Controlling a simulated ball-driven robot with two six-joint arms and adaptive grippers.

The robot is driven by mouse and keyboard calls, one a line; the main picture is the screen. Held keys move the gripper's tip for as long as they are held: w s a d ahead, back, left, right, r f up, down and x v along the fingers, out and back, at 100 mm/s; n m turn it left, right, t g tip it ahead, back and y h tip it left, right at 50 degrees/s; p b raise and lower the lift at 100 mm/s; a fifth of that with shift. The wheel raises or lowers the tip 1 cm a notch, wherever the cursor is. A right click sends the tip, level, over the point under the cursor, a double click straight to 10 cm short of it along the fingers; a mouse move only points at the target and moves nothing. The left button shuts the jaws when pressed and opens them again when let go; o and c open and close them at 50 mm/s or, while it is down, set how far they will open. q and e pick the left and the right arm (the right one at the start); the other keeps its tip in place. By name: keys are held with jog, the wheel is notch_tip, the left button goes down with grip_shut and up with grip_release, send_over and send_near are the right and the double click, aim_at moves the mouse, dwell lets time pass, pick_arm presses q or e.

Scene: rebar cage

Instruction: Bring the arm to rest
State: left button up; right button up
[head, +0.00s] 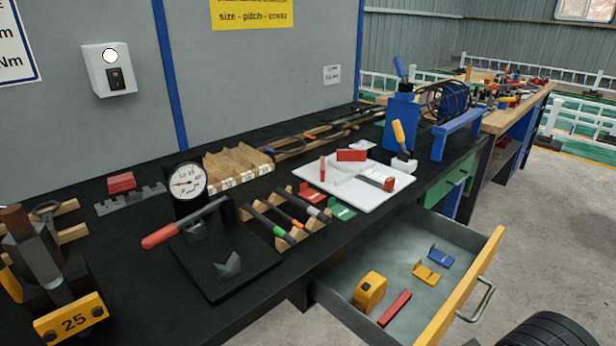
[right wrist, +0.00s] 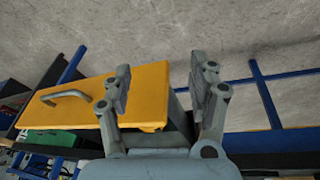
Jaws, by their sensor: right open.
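My right gripper (right wrist: 163,84) shows in the right wrist view with its two grey fingers spread wide apart and nothing between them. Behind the fingers in that view is the yellow drawer front (right wrist: 135,92) with its handle (right wrist: 66,96). I cannot tell the exact gap between the fingers and the drawer. Neither gripper shows in the head view, and my left gripper is in no view.
In the head view, the open drawer (head: 462,290) juts from the black bench (head: 105,290). It holds a yellow tape measure (head: 369,291), a red bar (head: 394,308) and two small brackets. Tools crowd the bench top. Concrete floor (head: 560,230) lies clear at right.

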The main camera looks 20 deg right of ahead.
jog(key=s+d+f+g+b, duration=0.15)
jog(key=s+f, duration=0.25)
jog(key=f, duration=0.9)
jog(key=s+d+f+b, duration=0.1)
jog(key=s+f+b, duration=0.25)
jog(key=f, duration=0.95)
jog(key=s+f+b, duration=0.1)
jog(key=s+f, duration=1)
jog(key=s, duration=0.3)
jog(key=shift+s+f, duration=0.25)
jog(key=shift+f, duration=0.1)
